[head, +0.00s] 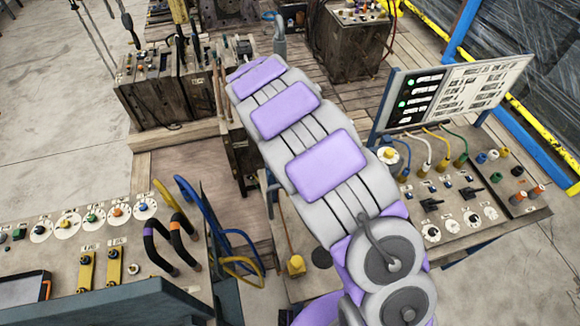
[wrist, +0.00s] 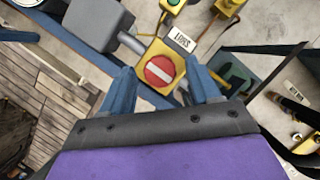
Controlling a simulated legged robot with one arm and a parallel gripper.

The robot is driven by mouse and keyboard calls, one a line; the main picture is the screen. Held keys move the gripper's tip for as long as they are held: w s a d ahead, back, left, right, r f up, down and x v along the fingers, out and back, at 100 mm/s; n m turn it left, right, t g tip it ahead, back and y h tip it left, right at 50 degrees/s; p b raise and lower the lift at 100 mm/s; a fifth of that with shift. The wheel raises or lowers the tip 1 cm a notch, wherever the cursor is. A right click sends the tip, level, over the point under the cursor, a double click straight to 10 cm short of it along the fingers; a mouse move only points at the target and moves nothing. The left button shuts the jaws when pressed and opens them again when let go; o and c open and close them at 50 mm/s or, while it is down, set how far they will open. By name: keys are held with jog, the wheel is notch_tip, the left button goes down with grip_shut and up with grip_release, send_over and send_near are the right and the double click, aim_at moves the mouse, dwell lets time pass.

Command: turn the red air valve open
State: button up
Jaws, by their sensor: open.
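In the wrist view, a round red disc with a white bar across it (wrist: 159,71) sits on a yellow square plate (wrist: 177,50); it looks like the red air valve. In the head view my arm reaches away and up-left; the gripper and the valve cannot be made out there.
In the wrist view, a grey box (wrist: 98,24) with a pipe adjoins the plate on the left, and a white label (wrist: 182,40) is above. In the head view, control consoles stand left (head: 60,262) and right (head: 450,195), with wooden crates (head: 165,90) farther back.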

jog(key=v, duration=1.7)
jog(key=shift+r, duration=0.15)
